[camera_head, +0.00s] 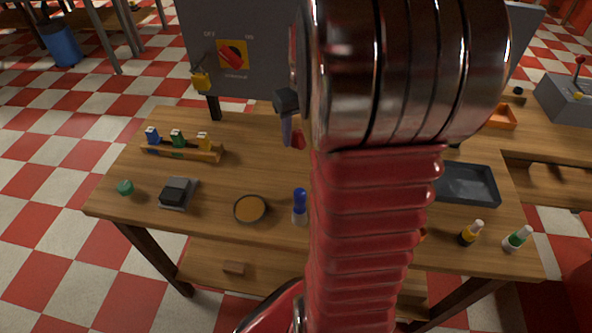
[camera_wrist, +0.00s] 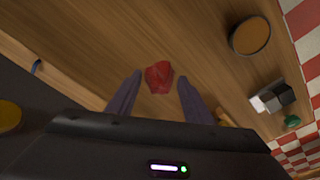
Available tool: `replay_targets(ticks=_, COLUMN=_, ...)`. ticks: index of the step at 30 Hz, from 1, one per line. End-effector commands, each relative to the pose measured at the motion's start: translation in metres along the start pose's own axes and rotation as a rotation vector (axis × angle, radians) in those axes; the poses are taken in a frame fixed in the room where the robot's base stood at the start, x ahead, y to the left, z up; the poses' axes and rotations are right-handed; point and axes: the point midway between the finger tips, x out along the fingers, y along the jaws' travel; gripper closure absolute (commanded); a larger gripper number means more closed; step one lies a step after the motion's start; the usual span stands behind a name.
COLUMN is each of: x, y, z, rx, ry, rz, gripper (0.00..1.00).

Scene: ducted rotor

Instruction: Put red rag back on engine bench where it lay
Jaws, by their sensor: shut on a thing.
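The red rag (camera_wrist: 158,77) is a small crumpled lump between the two dark fingertips of my gripper (camera_wrist: 160,80) in the wrist view. My gripper is shut on it. In the head view my gripper (camera_head: 288,128) hangs over the back half of the wooden engine bench (camera_head: 240,170), and a bit of the rag (camera_head: 298,139) shows at its fingertips. My red-sleeved arm hides much of the bench's middle. I cannot tell how high the rag is above the wood.
A round dish (camera_head: 250,208), a blue-capped bottle (camera_head: 299,205), a grey-black block (camera_head: 178,192) and a bottle rack (camera_head: 205,154) stand on the bench. A dark tray (camera_head: 470,185) is at right. A grey switch panel (camera_head: 232,55) rises behind. Bare wood lies between rack and dish.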

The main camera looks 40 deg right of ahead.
Motion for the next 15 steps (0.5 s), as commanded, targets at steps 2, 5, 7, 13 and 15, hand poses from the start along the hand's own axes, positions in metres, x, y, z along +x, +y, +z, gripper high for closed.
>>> replay_targets(ticks=2, x=0.000, y=0.000, z=0.000, rx=0.000, ry=0.001, rz=0.000, gripper=0.72)
replay_targets(ticks=5, x=0.000, y=0.000, z=0.000, rx=0.000, ry=0.001, rz=0.000, gripper=0.72)
replay_targets(ticks=7, x=0.000, y=0.000, z=0.000, rx=0.000, ry=0.001, rz=0.000, gripper=0.72)
replay_targets(ticks=13, x=0.012, y=0.000, z=0.002, rx=0.001, ry=-0.001, rz=-0.001, gripper=0.72)
replay_targets(ticks=15, x=0.023, y=0.000, z=0.003, rx=0.001, ry=-0.002, rz=-0.001, gripper=0.72)
